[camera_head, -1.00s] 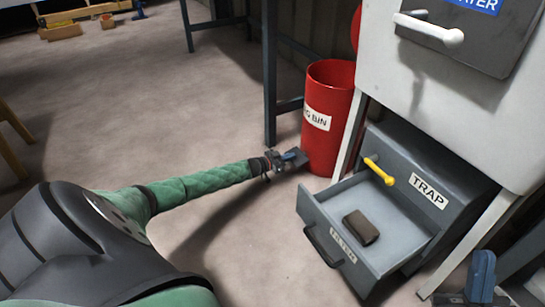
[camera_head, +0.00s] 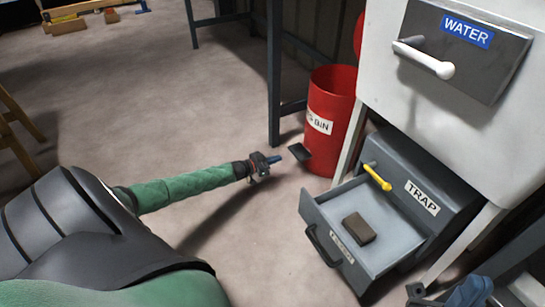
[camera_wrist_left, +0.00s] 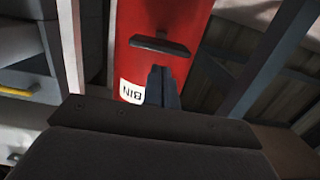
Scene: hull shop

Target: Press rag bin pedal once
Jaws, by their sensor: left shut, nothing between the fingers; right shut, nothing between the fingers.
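The red rag bin (camera_head: 333,105) stands on the floor beside the cabinet leg, with a white label reading BIN. Its dark pedal (camera_head: 299,152) sticks out low from the bin's front left. In the left wrist view the bin (camera_wrist_left: 190,25) fills the upper middle, and the pedal (camera_wrist_left: 160,45) is a dark bar across it. My left gripper (camera_head: 275,159) is shut and empty, its tip a short way left of the pedal with a small gap in the head view. In the wrist view its fingers (camera_wrist_left: 161,75) point towards the pedal. My right gripper (camera_head: 418,292) is partly in view at the bottom right.
A grey TRAP unit (camera_head: 424,170) with a yellow handle stands right of the bin. Its open drawer (camera_head: 315,212) holds a brown block (camera_head: 359,228). A white cabinet with a WATER panel (camera_head: 465,45) is above. A dark table leg (camera_head: 273,80) stands behind the pedal.

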